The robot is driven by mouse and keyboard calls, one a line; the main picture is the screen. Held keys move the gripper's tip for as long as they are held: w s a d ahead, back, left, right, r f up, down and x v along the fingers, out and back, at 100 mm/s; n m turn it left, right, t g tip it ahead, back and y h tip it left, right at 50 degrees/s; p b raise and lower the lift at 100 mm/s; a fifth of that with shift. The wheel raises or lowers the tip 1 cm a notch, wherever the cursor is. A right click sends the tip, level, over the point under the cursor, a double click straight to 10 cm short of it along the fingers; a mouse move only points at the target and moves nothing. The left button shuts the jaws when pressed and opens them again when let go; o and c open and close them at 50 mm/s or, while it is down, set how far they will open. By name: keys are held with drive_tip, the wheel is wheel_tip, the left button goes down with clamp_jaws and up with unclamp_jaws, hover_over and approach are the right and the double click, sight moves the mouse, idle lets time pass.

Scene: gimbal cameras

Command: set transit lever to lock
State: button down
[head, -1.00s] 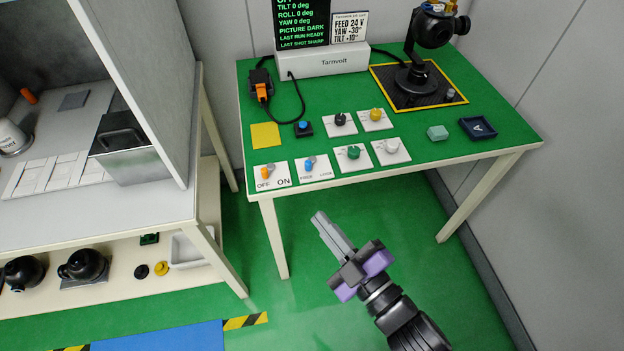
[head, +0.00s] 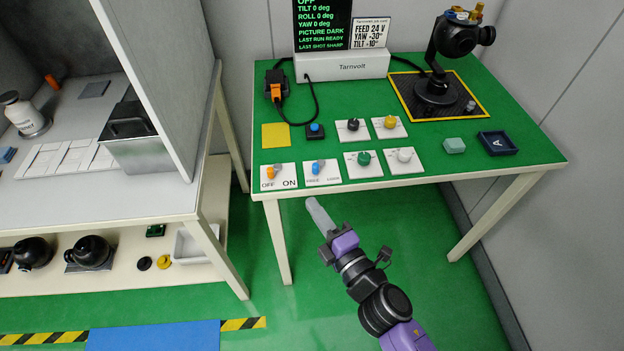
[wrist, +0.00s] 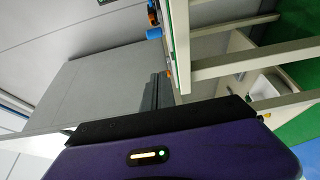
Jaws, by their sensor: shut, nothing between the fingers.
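The transit lever (head: 317,168) has a blue handle on a white plate (head: 331,179) marked FREE and LOCK, near the front edge of the green table. Its handle stands toward the left, FREE side. My gripper (head: 309,201) is shut and empty, in front of the table edge just below that plate and apart from the lever. In the wrist view the grey fingers (wrist: 152,93) point toward the table's edge. A blue part shows there, but I cannot tell whether it is this lever.
An orange lever (head: 269,174) on an OFF/ON plate stands directly left. Green (head: 364,158) and white (head: 404,155) knobs stand right, with black (head: 353,125) and yellow (head: 390,122) knobs and a blue button (head: 315,129) behind. A grey partition (head: 165,70) stands left.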

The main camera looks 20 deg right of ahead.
sight(313, 183)
drive_tip(key=w, duration=0.6)
drive_tip(key=w+p, duration=0.1)
drive_tip(key=w, duration=0.2)
drive_tip(key=shift+w+a, duration=0.1)
drive_tip(key=shift+a, duration=0.3)
drive_tip(key=d+p, duration=0.1)
drive_tip(key=d, duration=0.1)
drive_tip(key=shift+d+r+p, duration=0.1)
drive_tip(key=shift+d+p, duration=0.2)
drive_tip(key=shift+p, duration=0.05)
drive_tip(key=shift+d, duration=0.6)
drive_tip(key=shift+s+p, duration=0.2)
drive_tip(key=shift+p, duration=0.2)
drive_tip(key=shift+s+d+n+y, duration=0.1)
drive_tip(key=shift+d+n+y, duration=0.15)
drive_tip(key=shift+y, duration=0.25)
